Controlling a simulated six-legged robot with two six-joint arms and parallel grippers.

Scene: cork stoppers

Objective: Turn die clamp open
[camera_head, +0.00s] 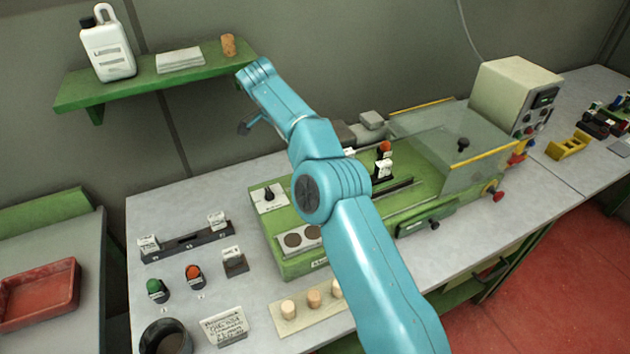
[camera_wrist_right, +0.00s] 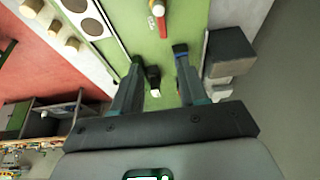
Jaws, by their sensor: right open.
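The green machine (camera_head: 262,232) stands on the grey bench, with a black knob on a white plate (camera_head: 268,194) at its left end. I cannot tell for certain which part is the die clamp. My right arm crosses the middle of the head view and hides part of the machine; its fingertips cannot be made out there. In the right wrist view my right gripper (camera_wrist_right: 159,55) is open above the green bed (camera_wrist_right: 165,50). A small black part with a white end (camera_wrist_right: 153,79) shows between its fingers, apart from them. A red-and-white part (camera_wrist_right: 159,15) lies beyond the fingertips.
A clear guard (camera_head: 465,155) covers the machine's right part. A control box (camera_head: 515,95) stands behind. Corks sit on a board (camera_head: 290,326) in front; the disc plate (camera_head: 286,244) is nearby. A green shelf (camera_head: 150,82) hangs on the wall. A grey box (camera_wrist_right: 231,52) flanks the right finger.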

